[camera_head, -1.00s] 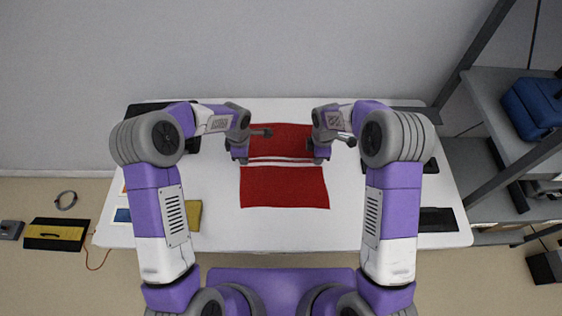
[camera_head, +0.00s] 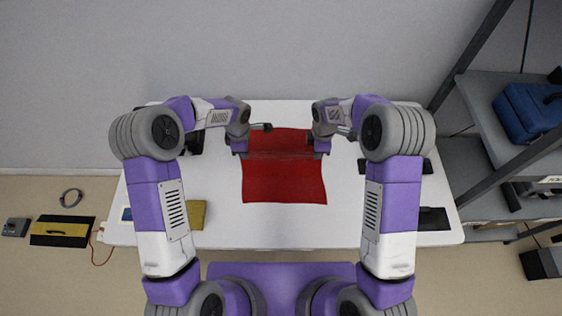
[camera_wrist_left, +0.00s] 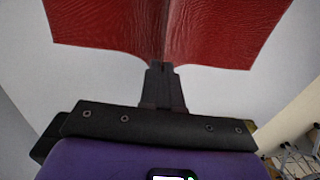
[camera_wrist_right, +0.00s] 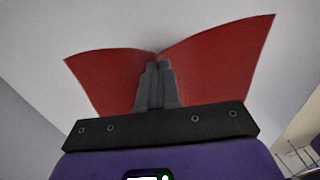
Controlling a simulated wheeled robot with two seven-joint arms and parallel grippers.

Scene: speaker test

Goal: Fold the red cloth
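The red cloth (camera_head: 284,182) is over the middle of the white table (camera_head: 300,232). Its near part spreads toward me, and its far part shows behind a crease between the grippers. My left gripper (camera_head: 240,150) is at the cloth's left edge. In the left wrist view its fingers (camera_wrist_left: 162,68) are closed, with the cloth (camera_wrist_left: 220,30) gathered at their tips. My right gripper (camera_head: 322,150) is at the cloth's right edge. In the right wrist view its fingers (camera_wrist_right: 157,66) are closed on the cloth (camera_wrist_right: 215,65), which fans out to both sides. The cloth's underside is hidden.
A yellow item (camera_head: 197,213) lies left of the cloth, partly behind my left arm. Dark items lie at the table's right edge (camera_head: 434,219). A shelf with a blue case (camera_head: 528,112) stands at the right. The table in front of the cloth is clear.

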